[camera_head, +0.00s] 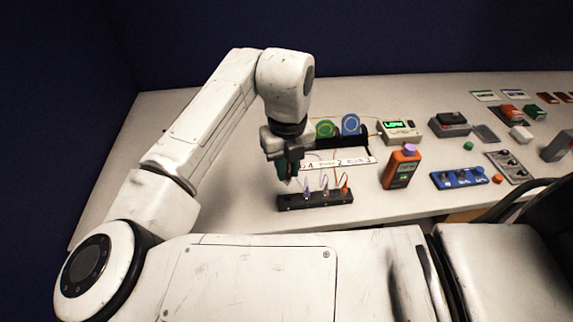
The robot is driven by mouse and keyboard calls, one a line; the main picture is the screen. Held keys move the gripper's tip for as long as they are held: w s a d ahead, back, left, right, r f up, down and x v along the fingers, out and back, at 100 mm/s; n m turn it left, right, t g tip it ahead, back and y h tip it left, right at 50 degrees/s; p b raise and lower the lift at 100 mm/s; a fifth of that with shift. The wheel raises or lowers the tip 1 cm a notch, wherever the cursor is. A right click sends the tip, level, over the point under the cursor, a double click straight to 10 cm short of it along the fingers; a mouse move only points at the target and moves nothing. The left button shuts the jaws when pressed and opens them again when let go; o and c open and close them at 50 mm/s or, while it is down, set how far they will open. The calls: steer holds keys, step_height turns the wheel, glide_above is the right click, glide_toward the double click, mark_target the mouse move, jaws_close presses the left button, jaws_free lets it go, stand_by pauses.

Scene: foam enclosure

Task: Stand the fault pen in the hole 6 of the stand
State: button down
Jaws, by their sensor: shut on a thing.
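The stand (321,202) is a long, low black block near the front edge of the table, with several thin pens upright in it. A purple-tipped pen (306,191) and an orange pen (345,184) show in it. My gripper (288,176) points down above the stand's left end, with dark green fingers. It is shut on a thin thing that I take for the fault pen; the fingers hide most of it. I cannot tell whether its lower end touches the stand. The hole numbers are too small to read.
The table's left part is bare.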

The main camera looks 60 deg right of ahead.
mark_target(288, 178)
steer(key=shift+f+b, duration=1.6)
steer(key=shift+f, duration=0.75)
steer(key=shift+f+b, duration=0.95)
steer(key=shift+f, duration=0.35)
steer(key=c, duration=1)
jaws_free()
steer(key=shift+r, duration=0.1)
steer(key=shift+o, duration=0.2)
step_height(288, 178, up, 11)
steer(key=shift+f, duration=0.1)
